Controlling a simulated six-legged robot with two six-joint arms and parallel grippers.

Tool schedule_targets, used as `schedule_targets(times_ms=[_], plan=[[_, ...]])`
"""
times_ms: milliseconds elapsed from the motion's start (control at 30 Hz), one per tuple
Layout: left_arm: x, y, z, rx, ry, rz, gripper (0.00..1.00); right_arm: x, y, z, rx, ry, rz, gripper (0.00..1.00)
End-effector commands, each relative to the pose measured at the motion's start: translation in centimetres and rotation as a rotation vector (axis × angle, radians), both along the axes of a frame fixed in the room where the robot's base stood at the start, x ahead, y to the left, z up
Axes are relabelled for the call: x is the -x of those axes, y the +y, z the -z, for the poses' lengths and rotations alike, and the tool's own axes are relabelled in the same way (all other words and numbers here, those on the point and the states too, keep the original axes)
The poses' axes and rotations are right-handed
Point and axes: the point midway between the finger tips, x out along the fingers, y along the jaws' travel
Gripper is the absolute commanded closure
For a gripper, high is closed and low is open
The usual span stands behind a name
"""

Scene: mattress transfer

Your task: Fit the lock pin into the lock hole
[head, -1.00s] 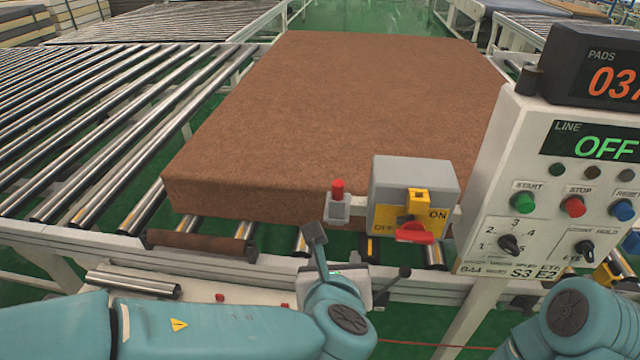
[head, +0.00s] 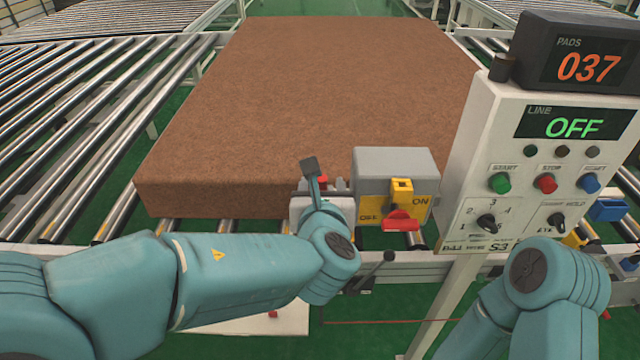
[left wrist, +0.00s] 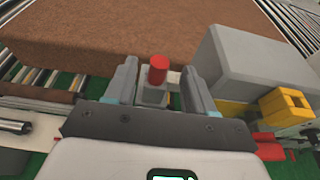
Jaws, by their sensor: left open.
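The lock pin, with a red cap (head: 321,181), stands upright in a small grey holder left of the grey switch box (head: 392,162). In the left wrist view the red cap (left wrist: 158,68) rises between the two fingers of my left gripper (left wrist: 160,84). The fingers are apart, one on each side of the pin. In the head view my left gripper (head: 321,188) partly hides the pin and its holder. A yellow hasp (head: 402,191) sits on the switch box above a red handle (head: 403,222). I cannot clearly make out the lock hole. My right gripper is out of view.
A large brown mattress pad (head: 310,90) lies on the rollers behind the switch box. A white control panel (head: 530,150), its line display reading OFF, stands to the right. My right forearm is below it. A brown roll (left wrist: 45,115) lies at left in the wrist view.

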Motion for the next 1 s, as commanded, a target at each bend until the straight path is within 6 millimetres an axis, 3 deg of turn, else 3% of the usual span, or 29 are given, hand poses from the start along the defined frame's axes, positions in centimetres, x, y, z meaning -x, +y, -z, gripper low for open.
schedule_targets(times_ms=[333,633,667,800,833,1000], plan=[[-4.5,0.3,1.5,-0.001,0.002,-0.002,0.46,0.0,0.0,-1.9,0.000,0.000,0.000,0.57],[-5.2,0.3,1.9,0.001,-0.001,0.001,0.46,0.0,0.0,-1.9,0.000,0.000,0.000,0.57],[-5.2,0.3,1.9,0.001,-0.001,0.001,0.49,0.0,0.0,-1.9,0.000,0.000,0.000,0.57],[-5.2,0.3,1.9,0.001,0.000,0.001,0.95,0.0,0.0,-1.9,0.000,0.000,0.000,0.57],[-5.2,0.3,1.9,0.001,0.000,0.001,1.00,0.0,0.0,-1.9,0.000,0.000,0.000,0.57],[-5.2,0.3,1.9,0.001,0.000,0.001,1.00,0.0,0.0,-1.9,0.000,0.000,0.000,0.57]])
